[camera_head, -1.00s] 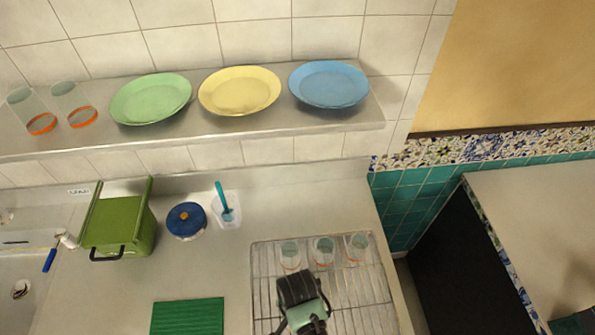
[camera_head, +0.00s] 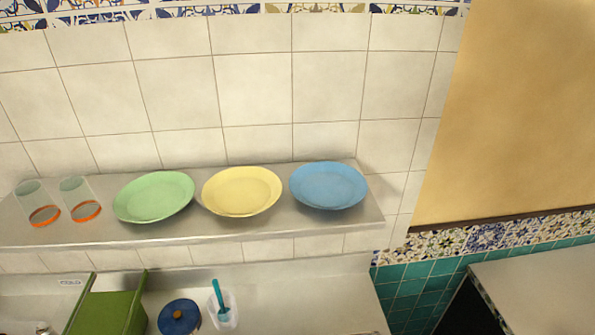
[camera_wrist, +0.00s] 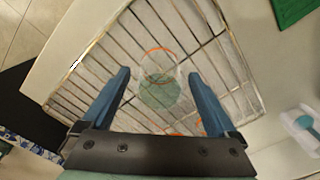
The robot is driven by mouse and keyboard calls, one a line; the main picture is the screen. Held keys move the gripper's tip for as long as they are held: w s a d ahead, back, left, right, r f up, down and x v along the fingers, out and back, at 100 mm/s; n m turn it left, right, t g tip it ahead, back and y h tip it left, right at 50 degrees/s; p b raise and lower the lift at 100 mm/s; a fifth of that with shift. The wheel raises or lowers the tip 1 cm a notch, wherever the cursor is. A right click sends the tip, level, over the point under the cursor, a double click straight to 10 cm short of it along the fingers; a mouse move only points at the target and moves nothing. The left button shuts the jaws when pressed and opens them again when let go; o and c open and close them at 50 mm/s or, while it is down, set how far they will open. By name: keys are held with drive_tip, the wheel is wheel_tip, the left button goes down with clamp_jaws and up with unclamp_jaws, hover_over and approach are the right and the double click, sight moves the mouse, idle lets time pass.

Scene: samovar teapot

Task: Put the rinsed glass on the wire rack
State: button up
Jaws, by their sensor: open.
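A clear glass (camera_wrist: 160,78) with an orange band and a pale green end stands on the wire rack (camera_wrist: 228,72) in the wrist view. My gripper (camera_wrist: 158,76) is open, with one blue finger on each side of this glass in the picture. I cannot tell whether the fingers touch it. More orange edges (camera_wrist: 186,128) show just above the gripper's palm, and the rest there is hidden. The head view shows neither the rack nor my gripper now.
A shelf (camera_head: 300,226) holds two glasses (camera_head: 78,200), a green plate (camera_head: 153,197), a yellow plate (camera_head: 241,191) and a blue plate (camera_head: 328,186). Below are a green bin (camera_head: 105,312), a blue lid (camera_head: 179,318) and a white tub (camera_head: 230,315). A green mat (camera_wrist: 291,10) lies beside the rack.

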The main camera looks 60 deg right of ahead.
wheel_tip(320, 180, up, 11)
drive_tip(key=shift+r+b, duration=0.1)
drive_tip(key=shift+b, duration=0.2)
